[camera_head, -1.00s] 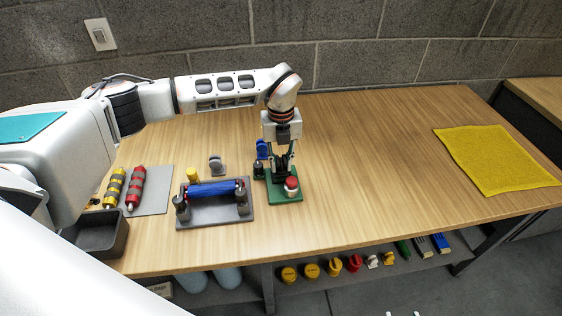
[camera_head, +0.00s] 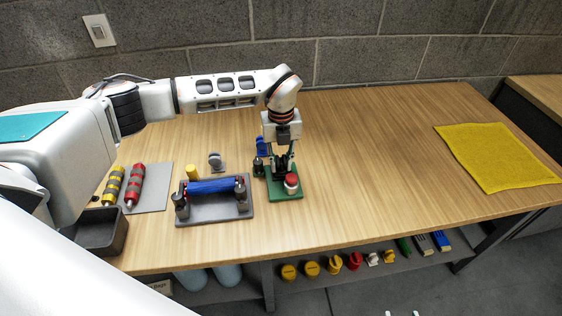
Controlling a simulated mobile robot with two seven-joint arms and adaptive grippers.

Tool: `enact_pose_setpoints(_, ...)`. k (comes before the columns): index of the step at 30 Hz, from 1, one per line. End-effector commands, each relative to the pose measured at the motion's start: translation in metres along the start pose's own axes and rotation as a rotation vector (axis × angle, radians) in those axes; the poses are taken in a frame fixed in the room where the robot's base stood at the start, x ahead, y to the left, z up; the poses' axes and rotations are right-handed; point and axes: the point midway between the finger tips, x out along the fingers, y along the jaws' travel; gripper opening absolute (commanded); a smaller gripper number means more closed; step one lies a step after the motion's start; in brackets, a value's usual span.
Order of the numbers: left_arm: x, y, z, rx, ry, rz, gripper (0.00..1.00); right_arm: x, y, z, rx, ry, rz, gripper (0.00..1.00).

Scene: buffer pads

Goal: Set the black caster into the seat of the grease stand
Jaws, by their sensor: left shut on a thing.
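The grease stand is a green base (camera_head: 285,196) on the table, with a red-topped white pot (camera_head: 292,181) at its front right. My left gripper (camera_head: 282,170) points down, low over the back of this stand, behind the pot. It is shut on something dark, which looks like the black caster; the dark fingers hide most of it. The seat is hidden behind the gripper and pot, so I cannot tell whether the caster touches it. My right gripper is out of view.
A blue upright part (camera_head: 262,147) and a dark post (camera_head: 258,166) stand close left of the gripper. A grey tray (camera_head: 214,212) with a blue roller, a grey caster (camera_head: 215,160) and a dark bin (camera_head: 95,228) lie left. The table's middle right is clear up to a yellow mat (camera_head: 495,160).

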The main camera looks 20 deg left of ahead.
Motion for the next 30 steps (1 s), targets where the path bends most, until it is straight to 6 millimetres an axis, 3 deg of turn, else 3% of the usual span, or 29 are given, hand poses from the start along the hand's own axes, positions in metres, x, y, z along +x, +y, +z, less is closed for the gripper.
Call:
enact_pose_setpoints(4, 0.002, 0.0, 0.0, 0.0, 0.0, 0.0, 0.0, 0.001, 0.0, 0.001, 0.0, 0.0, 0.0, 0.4)
enact_pose_setpoints(5, 0.002, 0.0, 0.0, 0.0, 0.0, 0.0, 0.24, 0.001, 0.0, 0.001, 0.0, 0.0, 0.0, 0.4)
enact_pose_setpoints(7, 0.002, 0.0, 0.0, 0.0, 0.0, 0.0, 0.41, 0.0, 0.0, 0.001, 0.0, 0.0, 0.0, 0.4)
enact_pose_setpoints(20, -0.003, 0.0, 0.0, 0.0, 0.0, 0.0, 0.41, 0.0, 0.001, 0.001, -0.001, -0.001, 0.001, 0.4)
enact_pose_setpoints(30, -0.065, 0.0, 0.001, 0.001, -0.004, -0.002, 0.41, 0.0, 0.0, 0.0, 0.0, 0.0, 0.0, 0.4)
